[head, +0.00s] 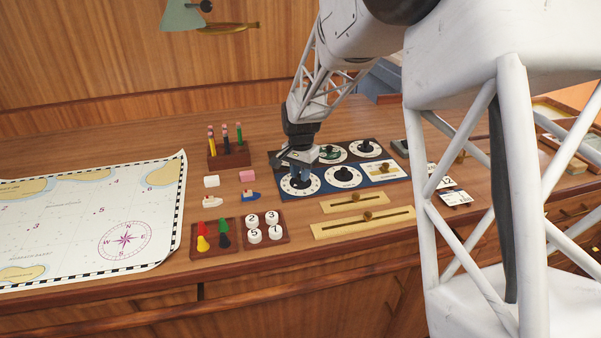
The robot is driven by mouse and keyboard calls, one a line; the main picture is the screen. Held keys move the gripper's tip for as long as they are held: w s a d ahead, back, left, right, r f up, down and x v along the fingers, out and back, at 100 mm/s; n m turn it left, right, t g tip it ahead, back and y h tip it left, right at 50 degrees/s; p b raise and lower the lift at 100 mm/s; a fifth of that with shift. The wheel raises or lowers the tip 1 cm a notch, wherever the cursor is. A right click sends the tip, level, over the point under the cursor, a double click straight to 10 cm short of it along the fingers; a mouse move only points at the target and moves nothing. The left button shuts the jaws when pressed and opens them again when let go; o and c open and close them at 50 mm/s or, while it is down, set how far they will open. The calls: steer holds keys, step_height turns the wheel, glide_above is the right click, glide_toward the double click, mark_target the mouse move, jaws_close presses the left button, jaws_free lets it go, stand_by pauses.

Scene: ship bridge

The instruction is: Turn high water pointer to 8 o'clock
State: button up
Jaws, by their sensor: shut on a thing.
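A dark panel (292,195) on the wooden desk carries several round white dials with black pointers. My gripper (299,178) reaches down over the front left dial (312,188) and is shut on its pointer. The gripper hides most of that pointer, so I cannot tell which hour it shows. The dial labels are too small to read, so I cannot confirm by text which is high water. The front middle dial (343,177) and the back right dial (366,148) have black pointers in plain view.
Wooden sliders (363,222) lie in front of the panel. A tray of coloured pegs (214,236) and a tray of numbered discs (264,229) are at front left. Small boats, erasers and a pencil block (229,155) stand left of the panel. A chart (80,220) covers the left.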

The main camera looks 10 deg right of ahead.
steer(key=shift+r+m, duration=0.1)
steer(key=shift+m, duration=0.3)
steer(key=o, duration=0.9)
steer(key=shift+o, duration=0.2)
steer(key=shift+r, duration=3.85)
steer(key=shift+s+r, duration=0.1)
